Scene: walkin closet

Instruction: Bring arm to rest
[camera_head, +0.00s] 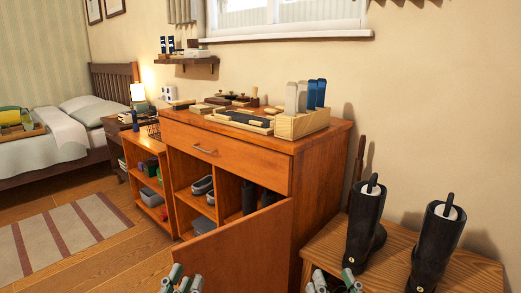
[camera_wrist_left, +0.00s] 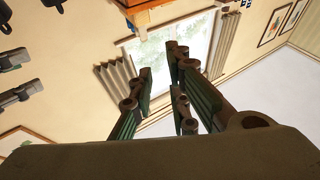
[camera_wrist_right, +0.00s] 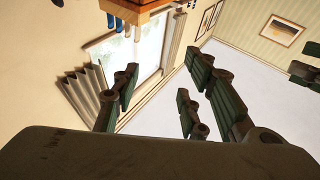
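My left gripper (camera_head: 181,284) is at the bottom edge of the head view, in front of the cabinet's open door. Its green-padded fingers (camera_wrist_left: 160,90) are apart with nothing between them in the left wrist view. Most of both arms is out of the head view.
An orange wooden cabinet (camera_head: 225,142) stands ahead, its lower door (camera_head: 240,250) swung open towards me. Boxes and trays lie on top. Two black boots (camera_head: 365,225) (camera_head: 432,245) stand on the bench. A bed (camera_head: 50,140) is at the far left; the floor (camera_head: 125,255) at left is free beyond the striped rug.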

